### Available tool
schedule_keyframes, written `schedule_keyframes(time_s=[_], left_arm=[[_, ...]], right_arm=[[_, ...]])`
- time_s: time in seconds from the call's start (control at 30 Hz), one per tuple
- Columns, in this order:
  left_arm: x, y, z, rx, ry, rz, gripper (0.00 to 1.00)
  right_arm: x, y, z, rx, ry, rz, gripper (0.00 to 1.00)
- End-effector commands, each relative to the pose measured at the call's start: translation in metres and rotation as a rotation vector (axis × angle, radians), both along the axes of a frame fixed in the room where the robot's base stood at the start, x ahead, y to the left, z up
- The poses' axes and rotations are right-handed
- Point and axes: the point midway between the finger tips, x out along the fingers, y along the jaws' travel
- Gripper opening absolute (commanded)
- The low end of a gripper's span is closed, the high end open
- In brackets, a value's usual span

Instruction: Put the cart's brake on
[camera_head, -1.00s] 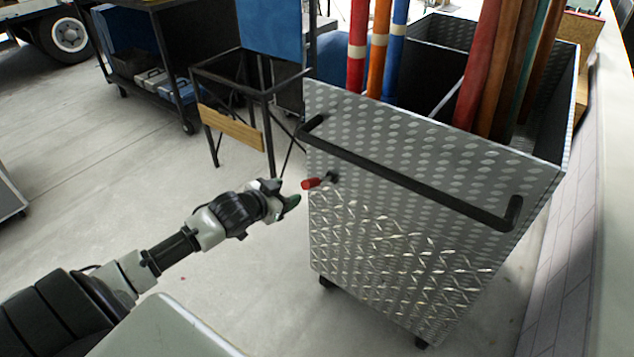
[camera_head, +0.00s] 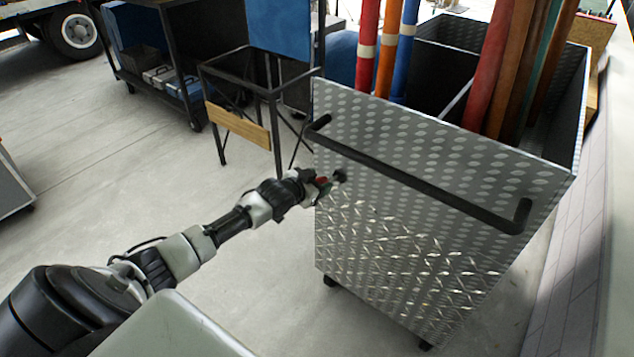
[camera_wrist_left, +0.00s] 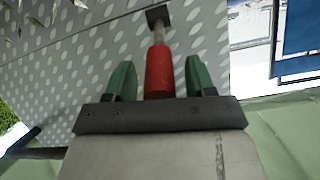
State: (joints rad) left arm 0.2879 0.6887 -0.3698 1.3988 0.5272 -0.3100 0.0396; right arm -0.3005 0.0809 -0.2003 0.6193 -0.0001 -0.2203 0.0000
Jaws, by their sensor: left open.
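The cart (camera_head: 400,230) is a tall metal bin with a patterned plate front and a black push bar (camera_head: 420,180). Its brake lever has a red handle (camera_head: 322,180) on a short metal rod, at the upper left of the front plate. In the left wrist view the red handle (camera_wrist_left: 159,72) lies between the green fingers of my left gripper (camera_wrist_left: 160,80). The fingers are open, with a gap on both sides of the handle. In the head view my left gripper (camera_head: 318,184) partly hides the handle. My right gripper is not in view.
Red, orange and blue poles (camera_head: 385,50) and several brown rolls (camera_head: 515,70) stand in the cart. A black metal frame with a wooden slat (camera_head: 237,127) stands left of it. A wall (camera_head: 585,230) runs along the right. The floor (camera_head: 110,190) at left is clear.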

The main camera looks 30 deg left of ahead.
Motion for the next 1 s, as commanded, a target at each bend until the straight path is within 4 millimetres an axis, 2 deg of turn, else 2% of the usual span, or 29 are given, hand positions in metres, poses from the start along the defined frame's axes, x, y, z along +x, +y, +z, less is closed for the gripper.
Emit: schedule_keyframes(time_s=[0.17, 0.5, 0.53, 0.77, 1.0], left_arm=[[0.0, 0.0, 0.0, 0.0, 0.0, 0.0, 0.55], [0.0, 0.0, 0.0, 0.0, 0.0, 0.0, 0.03], [0.0, 0.0, 0.0, 0.0, 0.0, 0.0, 0.0], [-0.001, 0.0, -0.002, 0.0, -0.005, 0.0, 0.0], [-0.005, 0.0, -0.016, -0.008, -0.076, 0.0, 0.0]], right_arm=[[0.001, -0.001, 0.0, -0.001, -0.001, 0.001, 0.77], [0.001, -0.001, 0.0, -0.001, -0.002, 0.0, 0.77], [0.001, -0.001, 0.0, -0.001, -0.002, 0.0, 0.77], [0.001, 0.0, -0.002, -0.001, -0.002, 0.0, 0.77], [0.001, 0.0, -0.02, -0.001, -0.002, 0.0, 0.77]])
